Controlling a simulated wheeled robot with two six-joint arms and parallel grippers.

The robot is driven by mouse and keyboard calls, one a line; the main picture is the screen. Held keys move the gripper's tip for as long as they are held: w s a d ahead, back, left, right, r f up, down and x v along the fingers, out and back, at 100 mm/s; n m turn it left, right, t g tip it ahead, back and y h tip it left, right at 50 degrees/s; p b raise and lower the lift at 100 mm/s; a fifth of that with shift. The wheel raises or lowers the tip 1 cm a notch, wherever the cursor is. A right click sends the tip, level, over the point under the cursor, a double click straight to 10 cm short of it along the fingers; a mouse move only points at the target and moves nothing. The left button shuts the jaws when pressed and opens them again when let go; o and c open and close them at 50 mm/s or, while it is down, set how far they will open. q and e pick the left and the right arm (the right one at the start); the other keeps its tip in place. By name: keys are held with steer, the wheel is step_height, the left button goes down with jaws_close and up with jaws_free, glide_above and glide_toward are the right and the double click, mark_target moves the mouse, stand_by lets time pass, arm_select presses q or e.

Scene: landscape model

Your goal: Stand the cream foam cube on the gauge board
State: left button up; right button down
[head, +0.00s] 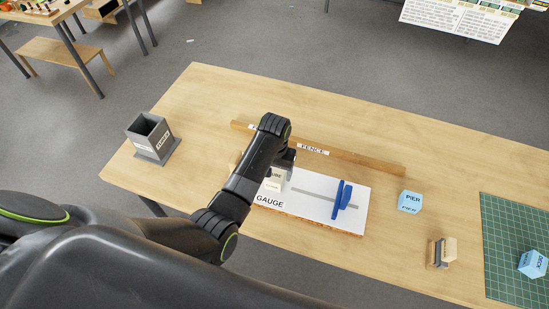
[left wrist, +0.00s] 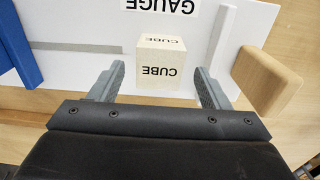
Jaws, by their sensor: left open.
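The cream foam cube (left wrist: 160,66), labelled CUBE, sits upright on the white gauge board (left wrist: 95,22) in the left wrist view. In the head view the cube (head: 273,184) shows at the left part of the board (head: 315,213), partly behind my arm. My left gripper (left wrist: 160,80) is open, with one finger on each side of the near part of the cube and a gap visible at both sides. In the head view this gripper (head: 285,165) is mostly hidden by its own wrist. My right gripper is not in view.
A blue slider (head: 342,199) stands on the board's right half. A wooden fence (head: 350,159) runs behind the board. A blue PIER block (head: 410,201), a small wood-and-grey block (head: 441,252) and a green mat (head: 510,235) lie right. A grey bin (head: 151,138) stands left.

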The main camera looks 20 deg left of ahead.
mark_target(274, 176)
arm_select(q)
step_height(274, 176, up, 7)
steer(key=shift+b, duration=0.3)
stand_by(0.5)
